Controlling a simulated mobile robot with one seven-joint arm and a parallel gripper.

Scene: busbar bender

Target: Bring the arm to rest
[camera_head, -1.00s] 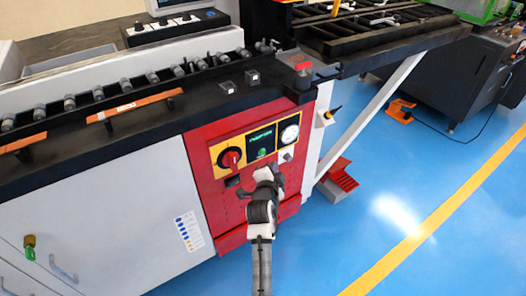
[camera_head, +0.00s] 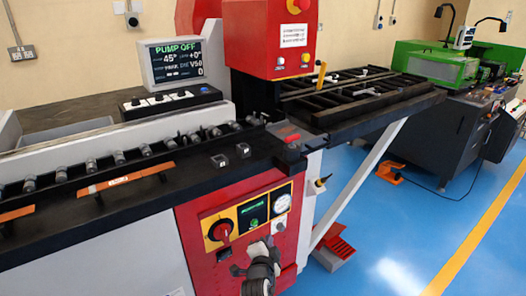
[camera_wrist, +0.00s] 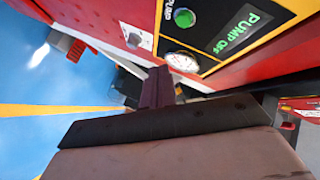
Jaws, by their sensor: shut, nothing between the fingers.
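My gripper (camera_head: 268,243) is in front of the red control cabinet (camera_head: 204,268) of the bender, just below its yellow-framed panel. It is shut and empty. In the head view it is small and partly hidden by my own arm. In the wrist view its dark fingers (camera_wrist: 158,88) reach up toward the panel, which shows a green button (camera_wrist: 184,18), a white gauge (camera_wrist: 181,62) and a "PUMP OFF" display (camera_wrist: 238,30). I cannot tell whether the gripper touches the cabinet. The machine's screen (camera_head: 174,62) also reads "PUMP OFF".
A red rotary switch (camera_head: 220,230) sits left of my gripper on the panel. The black bench edge (camera_head: 110,205) overhangs the cabinet. A white diagonal brace (camera_head: 360,180) and a red foot pedal (camera_head: 333,252) stand to the right. Blue floor (camera_head: 420,215) is open beyond them.

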